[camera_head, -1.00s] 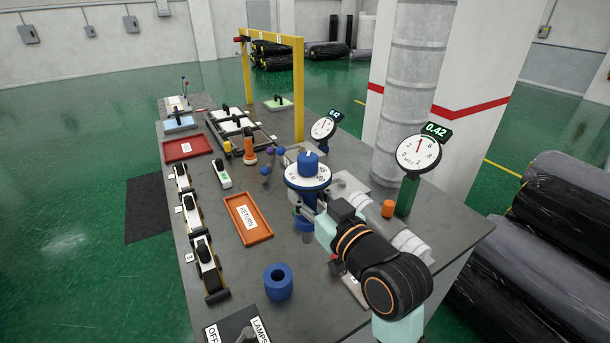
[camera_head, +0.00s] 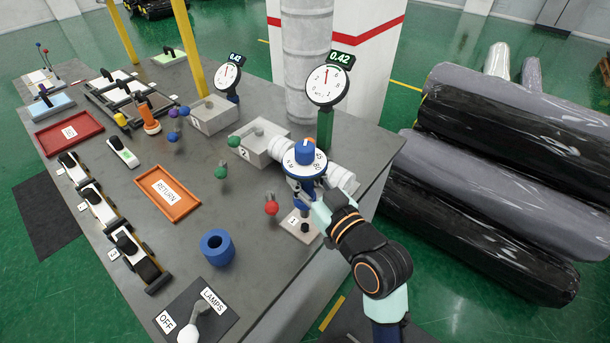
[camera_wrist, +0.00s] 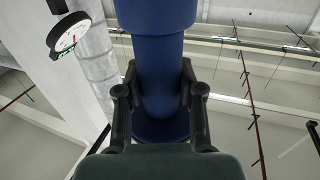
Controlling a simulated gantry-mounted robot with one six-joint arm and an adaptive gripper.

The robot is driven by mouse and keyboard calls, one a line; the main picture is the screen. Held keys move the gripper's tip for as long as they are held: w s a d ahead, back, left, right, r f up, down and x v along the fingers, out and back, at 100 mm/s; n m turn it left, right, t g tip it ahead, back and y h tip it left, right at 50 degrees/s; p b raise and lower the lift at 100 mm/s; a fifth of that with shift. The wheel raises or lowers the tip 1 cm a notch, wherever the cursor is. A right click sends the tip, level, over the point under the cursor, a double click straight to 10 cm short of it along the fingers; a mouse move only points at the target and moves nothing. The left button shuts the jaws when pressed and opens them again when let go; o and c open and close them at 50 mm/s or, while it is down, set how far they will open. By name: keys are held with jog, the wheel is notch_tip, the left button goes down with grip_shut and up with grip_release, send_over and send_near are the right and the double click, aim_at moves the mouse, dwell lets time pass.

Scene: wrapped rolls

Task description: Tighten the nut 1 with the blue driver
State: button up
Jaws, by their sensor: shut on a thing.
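The blue driver (camera_head: 305,162) has a white dial disc with numbers around its top. It stands roughly upright at the table's right side, over the station plate marked 1 (camera_head: 294,221). My gripper (camera_head: 308,196) is shut on its blue shaft below the dial. In the wrist view both fingers clasp the blue shaft (camera_wrist: 160,60). A small dark piece, perhaps nut 1 (camera_head: 304,227), shows on the plate below the driver. I cannot tell whether the driver's lower end touches anything.
A red-balled lever (camera_head: 271,208) stands just left of the plate. Station block 2 (camera_head: 262,143) lies behind. A gauge reading 0.42 (camera_head: 327,86) rises behind the driver. A blue ring holder (camera_head: 217,247) and an orange RETURN tray (camera_head: 167,193) stand left. Wrapped rolls (camera_head: 500,200) lie right.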

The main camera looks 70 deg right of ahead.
notch_tip(320, 180, down, 6)
jog(key=b, duration=0.4)
jog(key=shift+r, duration=0.3)
jog(key=shift+r+p, duration=0.45)
jog(key=shift+f+b, duration=0.45)
jog(key=shift+f, duration=0.55)
dwell(2.8)
notch_tip(320, 180, up, 8)
jog(key=p, duration=0.7)
jog(key=shift+r, duration=0.15)
